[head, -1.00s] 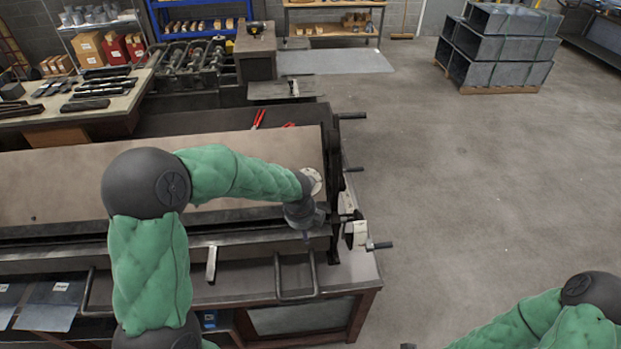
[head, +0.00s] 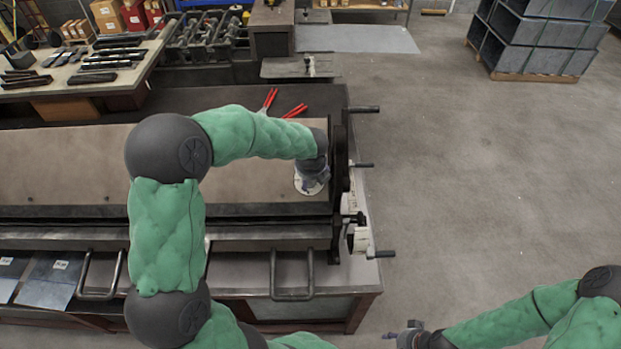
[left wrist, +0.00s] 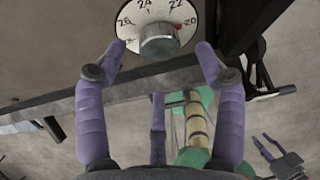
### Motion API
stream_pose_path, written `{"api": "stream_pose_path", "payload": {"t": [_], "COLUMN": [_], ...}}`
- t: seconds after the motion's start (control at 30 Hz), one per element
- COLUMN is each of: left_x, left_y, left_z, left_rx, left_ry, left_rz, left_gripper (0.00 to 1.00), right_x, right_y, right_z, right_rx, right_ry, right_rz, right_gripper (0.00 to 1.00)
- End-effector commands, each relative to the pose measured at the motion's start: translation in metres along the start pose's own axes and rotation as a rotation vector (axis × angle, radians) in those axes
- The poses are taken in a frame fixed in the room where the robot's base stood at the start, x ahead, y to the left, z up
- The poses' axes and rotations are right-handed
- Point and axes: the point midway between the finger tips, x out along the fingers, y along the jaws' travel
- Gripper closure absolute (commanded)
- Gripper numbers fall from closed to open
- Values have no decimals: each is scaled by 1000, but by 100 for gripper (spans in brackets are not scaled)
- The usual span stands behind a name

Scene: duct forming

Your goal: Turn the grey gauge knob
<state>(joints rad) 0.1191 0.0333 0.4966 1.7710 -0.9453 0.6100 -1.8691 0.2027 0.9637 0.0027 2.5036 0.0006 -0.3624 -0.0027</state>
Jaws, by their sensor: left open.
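The grey gauge knob (left wrist: 158,42) is a short round cylinder at the centre of a white dial (left wrist: 130,25) with numbers and a red mark near 20. In the head view the dial (head: 311,184) lies at the right end of the tan machine bed, partly hidden by my left gripper (head: 318,174). In the left wrist view my left gripper (left wrist: 160,62) is open, its purple fingers spread to either side of the knob and apart from it. My right gripper (head: 405,334) is low at the bottom of the head view, away from the machine; its jaws are unclear.
Dark crank handles (head: 365,109) stick out from the machine's right end. Red-handled tools (head: 294,111) lie behind the bed. A workbench with dark bars (head: 110,65) stands at the back left. Open floor (head: 480,170) lies right, with stacked ducts (head: 540,40) beyond.

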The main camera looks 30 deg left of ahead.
Motion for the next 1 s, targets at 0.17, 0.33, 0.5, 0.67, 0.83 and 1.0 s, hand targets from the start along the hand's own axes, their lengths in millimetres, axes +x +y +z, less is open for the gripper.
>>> {"api": "stream_pose_path", "payload": {"t": [0.17, 0.33, 0.5, 0.67, 0.83, 1.0], "left_x": [29, 45, 50, 50, 50, 50], "left_y": [0, 0, 0, 0, 0, 0], "left_z": [0, 0, 0, 0, 0, 0], "left_rx": [-1, -2, -1, -1, -1, -1], "left_ry": [2, 0, 0, 0, 0, 1], "left_rz": [1, 1, -1, -1, -1, -1], "left_gripper": [30, 30, 30, 30, 61, 85], "right_x": [0, 0, 0, 0, 0, 0], "right_y": [0, 0, 0, 0, 0, 0], "right_z": [0, 0, 0, 0, 0, 0], "right_rx": [0, 0, 0, 0, 0, 0], "right_ry": [1, 0, 1, 1, 1, 1], "right_rz": [0, 0, 0, 0, 0, 0], "right_gripper": [60, 60, 60, 60, 60, 60]}}
